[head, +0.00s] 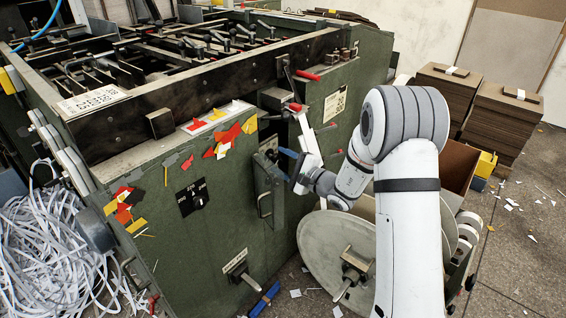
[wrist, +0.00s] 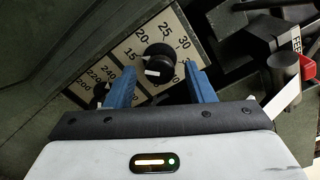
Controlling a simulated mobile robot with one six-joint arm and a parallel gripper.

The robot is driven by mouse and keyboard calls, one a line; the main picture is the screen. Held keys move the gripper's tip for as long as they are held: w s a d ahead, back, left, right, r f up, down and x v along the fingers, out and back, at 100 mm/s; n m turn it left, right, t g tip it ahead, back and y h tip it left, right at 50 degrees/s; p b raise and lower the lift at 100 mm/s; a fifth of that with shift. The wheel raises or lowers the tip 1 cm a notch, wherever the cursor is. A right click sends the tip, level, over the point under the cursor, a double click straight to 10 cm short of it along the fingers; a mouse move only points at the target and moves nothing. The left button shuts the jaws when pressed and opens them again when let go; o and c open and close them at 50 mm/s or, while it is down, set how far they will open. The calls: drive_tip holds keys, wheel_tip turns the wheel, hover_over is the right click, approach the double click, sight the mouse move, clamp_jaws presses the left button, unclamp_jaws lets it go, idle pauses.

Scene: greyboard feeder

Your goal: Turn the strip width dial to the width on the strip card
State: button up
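In the wrist view a black round dial knob (wrist: 159,57) with a white mark sits on a pale plate (wrist: 127,50) printed 15, 20, 25 and 30. I cannot tell exactly which number the mark meets. My gripper (wrist: 160,72) has its two blue fingers apart, one on each side of the knob. I cannot tell whether they touch it. In the head view my gripper (head: 287,162) is at the green machine's side, and this dial is hidden there. A pale card (head: 335,104) on the machine's side has large print, seemingly 20 above a partly unreadable figure.
A second scale (wrist: 100,80), with 200, 220 and 240, lies left of my fingers. A red-ended lever (wrist: 307,68) stands to the right.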

drive_tip(key=c, duration=1)
drive_tip(key=shift+o, duration=0.2)
drive_tip(key=shift+m+p, duration=0.5)
drive_tip(key=shift+m, duration=2.3)
drive_tip(key=o, duration=1)
drive_tip(key=p+v, duration=0.1)
drive_tip(key=v, duration=0.6)
drive_tip(key=shift+s+d, duration=0.25)
drive_tip(key=shift+d, duration=0.1)
